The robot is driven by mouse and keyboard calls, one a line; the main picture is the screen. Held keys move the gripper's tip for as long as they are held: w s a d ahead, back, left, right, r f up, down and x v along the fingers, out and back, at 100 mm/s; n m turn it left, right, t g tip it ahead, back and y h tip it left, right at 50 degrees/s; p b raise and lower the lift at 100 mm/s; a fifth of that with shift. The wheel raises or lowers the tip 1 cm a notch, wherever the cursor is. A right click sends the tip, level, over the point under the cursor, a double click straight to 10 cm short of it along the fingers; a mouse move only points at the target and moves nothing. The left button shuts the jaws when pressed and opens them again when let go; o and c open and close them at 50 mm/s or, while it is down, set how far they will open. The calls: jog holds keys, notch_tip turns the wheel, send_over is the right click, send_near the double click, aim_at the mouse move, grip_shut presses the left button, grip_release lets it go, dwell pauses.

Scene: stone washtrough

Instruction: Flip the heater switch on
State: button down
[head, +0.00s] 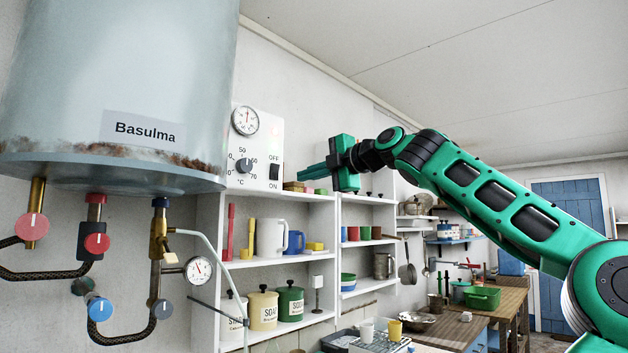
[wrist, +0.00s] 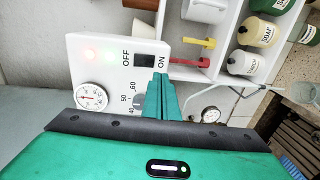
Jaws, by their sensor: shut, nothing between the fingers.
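The heater's white control panel (head: 257,140) is on the wall right of the tank. Its black rocker switch (head: 273,172) sits between OFF above and ON below. In the wrist view the panel is turned, and the switch (wrist: 145,60) has OFF on its left and ON on its right. I cannot tell which side is pressed in. My green gripper (head: 301,173) is shut and empty, pointing left, a short way right of the switch. In the wrist view its fingertips (wrist: 160,77) appear just below the ON end; contact is not visible.
The temperature dial (head: 243,165) and a round gauge (head: 245,120) share the panel. The grey tank (head: 110,80) hangs at left, with valves and pipes below. White shelves (head: 280,262) with mugs and canisters stand below my gripper.

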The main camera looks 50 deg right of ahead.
jog(key=shift+s+f, duration=0.15)
jog(key=shift+s, duration=0.9)
jog(key=shift+s+f, duration=0.15)
jog(key=shift+s, duration=0.9)
jog(key=s+a+f+m+g, duration=0.1)
jog(key=a+f+m+g, duration=0.25)
jog(key=f, duration=0.65)
jog(key=s+a+f+m+g, duration=0.15)
jog(key=a+f+m, duration=0.25)
jog(key=f, duration=0.7)
jog(key=s+a+f+m+g, duration=0.1)
jog(key=a+f+m+g, duration=0.25)
jog(key=f, duration=0.65)
jog(key=s+a+f+m+g, duration=0.2)
jog(key=s+f+m, duration=0.2)
jog(key=f, duration=0.5)
jog(key=s+a+f+m+g, duration=0.2)
jog(key=s+f+m, duration=0.3)
jog(key=s+f, duration=0.4)
jog(key=s+a+f+m+g, duration=0.2)
jog(key=s+f+m+g, duration=0.2)
jog(key=f, duration=0.6)
jog(key=shift+s+a+m, duration=0.3)
jog(key=shift+s+a, duration=0.05)
jog(key=shift+s, duration=0.8)
jog(key=shift+w+g, duration=0.15)
jog(key=shift+g, duration=0.1)
